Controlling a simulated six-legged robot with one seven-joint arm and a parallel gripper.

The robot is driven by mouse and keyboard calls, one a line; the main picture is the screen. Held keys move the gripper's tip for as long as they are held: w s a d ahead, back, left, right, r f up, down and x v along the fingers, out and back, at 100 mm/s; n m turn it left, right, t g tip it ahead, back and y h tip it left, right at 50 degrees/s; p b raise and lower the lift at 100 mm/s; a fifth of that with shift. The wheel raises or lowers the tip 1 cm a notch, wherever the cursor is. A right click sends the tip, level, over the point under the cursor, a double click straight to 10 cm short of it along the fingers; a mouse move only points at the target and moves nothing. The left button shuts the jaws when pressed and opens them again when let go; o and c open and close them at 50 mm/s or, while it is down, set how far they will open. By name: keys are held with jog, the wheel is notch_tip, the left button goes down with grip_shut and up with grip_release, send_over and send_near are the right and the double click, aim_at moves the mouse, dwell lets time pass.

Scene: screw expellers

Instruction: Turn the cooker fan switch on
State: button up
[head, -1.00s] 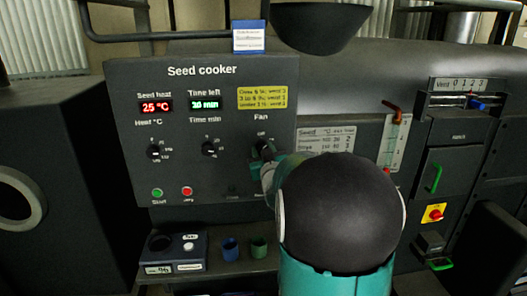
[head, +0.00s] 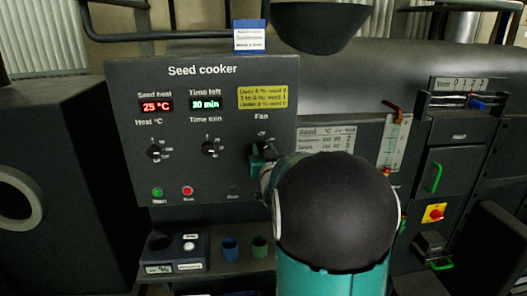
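The seed cooker panel (head: 225,90) faces me, dark grey, with readouts, dials and buttons. The Fan label (head: 261,117) is at its right, under a yellow note. The fan switch below that label is mostly hidden by my gripper (head: 259,161), and I cannot make out its position. My gripper is at the switch, small and dark teal, and looks close to or touching it. My own arm hides much of the gripper, so its opening does not show. The heat dial (head: 154,150) and time dial (head: 209,149) are left of it.
A green button (head: 158,192) and red button (head: 187,191) sit low on the panel. Blue (head: 230,249) and green (head: 260,247) cups stand on the shelf below. A dark hopper (head: 318,28) hangs above. A vent slider (head: 478,104) is at right.

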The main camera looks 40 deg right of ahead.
jog(key=o, duration=0.3)
jog(key=shift+s, duration=0.1)
jog(key=v, duration=1.3)
jog(key=shift+s+a, duration=0.15)
jog(key=shift+s, duration=0.1)
